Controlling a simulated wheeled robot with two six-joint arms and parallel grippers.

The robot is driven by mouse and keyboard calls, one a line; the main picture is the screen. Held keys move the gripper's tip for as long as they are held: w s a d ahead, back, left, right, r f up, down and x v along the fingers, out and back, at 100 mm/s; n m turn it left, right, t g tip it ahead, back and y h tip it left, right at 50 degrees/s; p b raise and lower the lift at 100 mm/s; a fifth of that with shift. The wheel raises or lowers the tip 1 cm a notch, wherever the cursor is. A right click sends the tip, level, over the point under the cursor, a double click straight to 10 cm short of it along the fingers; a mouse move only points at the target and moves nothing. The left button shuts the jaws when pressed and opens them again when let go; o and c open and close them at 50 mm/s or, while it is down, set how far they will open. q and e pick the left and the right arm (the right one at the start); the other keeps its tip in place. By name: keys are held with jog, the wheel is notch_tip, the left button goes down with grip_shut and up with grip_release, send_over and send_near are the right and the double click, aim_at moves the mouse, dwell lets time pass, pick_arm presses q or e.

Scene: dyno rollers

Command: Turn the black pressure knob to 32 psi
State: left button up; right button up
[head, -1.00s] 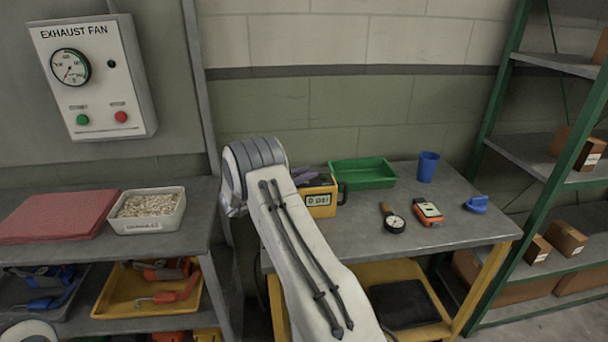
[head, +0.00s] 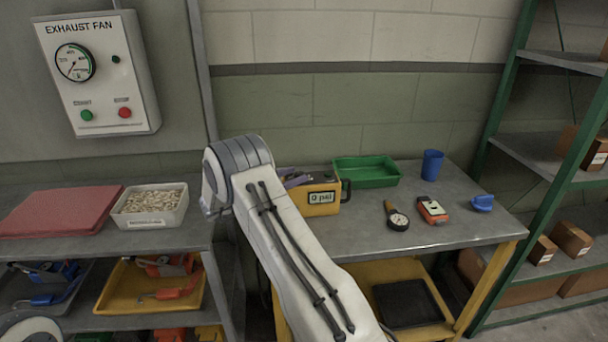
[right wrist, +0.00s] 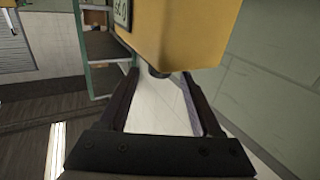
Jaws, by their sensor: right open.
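The yellow inflator box (head: 325,203) stands on the grey bench, partly behind my right arm. Its display (head: 321,197) reads 0 psi. The right wrist view shows the box (right wrist: 190,30) close up, with part of the display (right wrist: 122,12) at its edge. The black pressure knob (right wrist: 158,72) sticks out from the box there. My right gripper (right wrist: 160,76) is open, its fingertips on either side of the knob; I cannot tell whether they touch it. In the head view my arm mostly hides this gripper, and the knob is hidden. My left gripper is out of view.
A green tray (head: 366,172) stands behind the box. A blue cup (head: 432,165), a dial gauge (head: 398,220), an orange meter (head: 432,210) and a blue item (head: 482,203) stand to the right. The bench front is clear.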

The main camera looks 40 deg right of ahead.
jog(key=a, duration=0.4)
jog(key=shift+a, duration=0.3)
jog(key=shift+w, duration=0.15)
